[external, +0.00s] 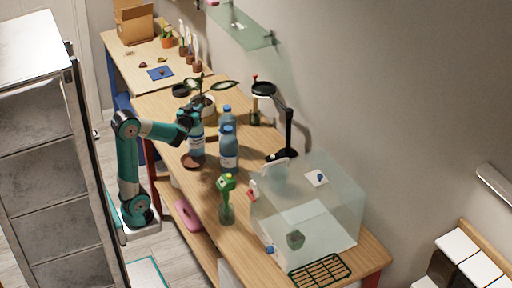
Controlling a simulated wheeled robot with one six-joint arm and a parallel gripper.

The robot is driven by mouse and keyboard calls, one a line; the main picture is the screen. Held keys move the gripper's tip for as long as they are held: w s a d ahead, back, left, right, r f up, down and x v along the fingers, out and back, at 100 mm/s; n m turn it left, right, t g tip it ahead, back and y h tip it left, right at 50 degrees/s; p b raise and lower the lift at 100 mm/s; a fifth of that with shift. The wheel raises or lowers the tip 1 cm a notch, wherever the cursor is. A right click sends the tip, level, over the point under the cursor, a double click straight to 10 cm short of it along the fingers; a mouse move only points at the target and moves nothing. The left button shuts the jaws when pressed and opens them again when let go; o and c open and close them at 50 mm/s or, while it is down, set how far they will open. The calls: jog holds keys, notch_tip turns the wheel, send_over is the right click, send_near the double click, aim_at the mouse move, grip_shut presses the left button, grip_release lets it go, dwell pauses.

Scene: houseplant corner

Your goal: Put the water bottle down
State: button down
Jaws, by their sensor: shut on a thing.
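A brown saucer (189,163) lies by the held bottle's base. A green spray bottle (227,205), a clear tank (320,215), a black lamp (289,130) and a green rack (320,270) take up the right side.

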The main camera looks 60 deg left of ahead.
jog(key=shift+f+b, duration=0.35)
jog(key=shift+b, duration=0.3)
jog(key=c, duration=0.7)
grip_release()
jog(key=shift+r+p, duration=0.2)
jog(key=shift+p, duration=0.15)
jog(key=v, duration=0.3)
jog(key=b+v, duration=0.1)
jog(key=v, duration=0.3)
jog(key=shift+s+d+r, duration=0.2)
jog(key=shift+r, duration=0.05)
jog(key=shift+b, duration=0.3)
